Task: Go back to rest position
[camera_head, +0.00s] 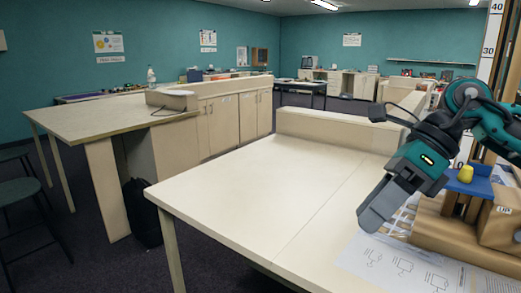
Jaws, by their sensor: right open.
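My right gripper (377,212) shows at the right of the head view, on an arm that comes in from the right edge. It is open, points down and to the left, and holds nothing that I can see. It is above the right part of the near cream table (265,200), in front of a cardboard structure. My left gripper is not in view.
At the right stand a cardboard box (500,222), a blue platform (470,184) with a yellow piece (465,173), and a tall ruler (489,45). Printed sheets (400,265) lie on the table's front right. The table's left and middle are clear. Another table (95,117) stands left.

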